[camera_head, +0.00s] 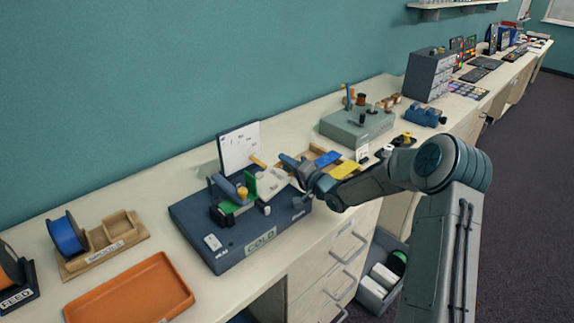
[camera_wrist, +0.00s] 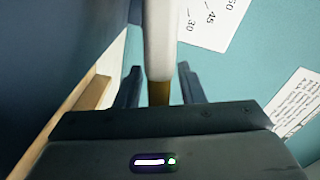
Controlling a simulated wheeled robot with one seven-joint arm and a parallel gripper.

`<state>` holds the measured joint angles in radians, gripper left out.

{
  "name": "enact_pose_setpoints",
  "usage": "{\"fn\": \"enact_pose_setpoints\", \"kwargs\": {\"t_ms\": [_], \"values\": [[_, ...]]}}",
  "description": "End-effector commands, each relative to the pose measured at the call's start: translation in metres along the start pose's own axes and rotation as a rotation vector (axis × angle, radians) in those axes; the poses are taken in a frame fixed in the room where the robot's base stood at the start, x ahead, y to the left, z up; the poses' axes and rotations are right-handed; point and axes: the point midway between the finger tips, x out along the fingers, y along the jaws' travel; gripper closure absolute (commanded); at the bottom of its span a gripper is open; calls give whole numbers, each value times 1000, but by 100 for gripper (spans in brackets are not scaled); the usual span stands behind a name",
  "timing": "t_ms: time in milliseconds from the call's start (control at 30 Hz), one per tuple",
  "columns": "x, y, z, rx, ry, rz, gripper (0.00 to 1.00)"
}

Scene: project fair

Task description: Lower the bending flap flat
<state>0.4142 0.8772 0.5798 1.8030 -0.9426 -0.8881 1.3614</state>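The dark blue bending device, labelled COLD, sits on the bench; its base (camera_head: 190,225) shows in the head view. A pale plate (camera_head: 273,184), apparently the bending flap, stands tilted at its right side, partly hidden by my gripper. An upright white angle card (camera_head: 239,146) stands behind it and also shows in the wrist view (camera_wrist: 212,20). My gripper (camera_head: 287,172) is beside the plate. In the wrist view my gripper (camera_wrist: 160,88) is open, its fingers either side of a pale bar (camera_wrist: 160,40) with a brass-coloured end. Gaps show on both sides; contact cannot be told.
An orange tray (camera_head: 130,292) and a blue spool (camera_head: 67,236) on a wooden stand are at left. A grey-green device (camera_head: 352,128) stands behind right. Blue (camera_head: 327,159) and yellow (camera_head: 344,170) pieces lie near my wrist. An open drawer (camera_head: 372,292) is below the bench.

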Motion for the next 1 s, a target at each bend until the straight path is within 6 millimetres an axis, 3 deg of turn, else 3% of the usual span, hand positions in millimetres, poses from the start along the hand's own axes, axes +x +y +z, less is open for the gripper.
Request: {"fn": "enact_pose_setpoints", "kwargs": {"t_ms": [233, 700, 1000], "values": [[-14, 0, -2, -1, 3, 0, 65], [-112, 0, 1, 0, 0, 0, 65], [-137, 0, 2, 0, -4, -1, 65]]}}
